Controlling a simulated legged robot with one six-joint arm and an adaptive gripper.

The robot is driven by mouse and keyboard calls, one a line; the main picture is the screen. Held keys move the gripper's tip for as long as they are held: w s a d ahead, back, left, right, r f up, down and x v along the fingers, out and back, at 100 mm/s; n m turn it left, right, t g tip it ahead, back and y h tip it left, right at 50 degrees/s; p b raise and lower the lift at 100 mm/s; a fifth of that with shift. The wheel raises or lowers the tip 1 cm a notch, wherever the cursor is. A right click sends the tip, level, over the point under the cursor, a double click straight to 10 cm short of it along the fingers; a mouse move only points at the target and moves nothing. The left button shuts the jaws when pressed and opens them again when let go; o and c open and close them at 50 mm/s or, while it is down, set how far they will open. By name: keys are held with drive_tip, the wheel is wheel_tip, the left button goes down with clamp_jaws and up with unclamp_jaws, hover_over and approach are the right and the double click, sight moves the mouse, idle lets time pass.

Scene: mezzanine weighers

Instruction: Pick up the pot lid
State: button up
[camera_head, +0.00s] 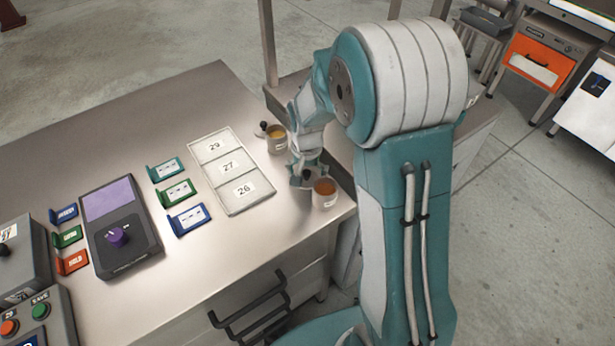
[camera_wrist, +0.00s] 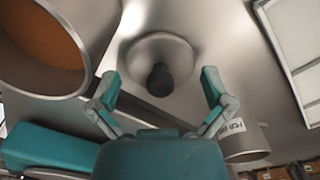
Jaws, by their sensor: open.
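A small domed metal pot lid with a black knob (camera_wrist: 160,80) lies on the metal tabletop, in the middle of the wrist view. In the head view its dark knob (camera_head: 306,174) shows below my gripper (camera_head: 306,165), and the rest is partly hidden. In the wrist view my gripper (camera_wrist: 161,76) is open, with one finger to each side of the knob. Nothing is held. A pot with orange-brown contents (camera_head: 325,200) stands beside the lid; it also shows at the left of the wrist view (camera_wrist: 70,78).
Another pot, with yellow contents (camera_head: 277,146), stands farther back, with a second black knob (camera_head: 263,125) beside it. A numbered tray (camera_head: 218,148), coloured card holders (camera_head: 175,192) and a purple-screened weigher (camera_head: 130,245) occupy the table (camera_head: 130,125). The table's edge is close to the near pot.

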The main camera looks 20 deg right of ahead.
drive_tip(key=shift+a, duration=0.4)
drive_tip(key=shift+d, duration=0.2)
drive_tip(key=c, duration=1)
drive_tip(key=shift+d, duration=0.25)
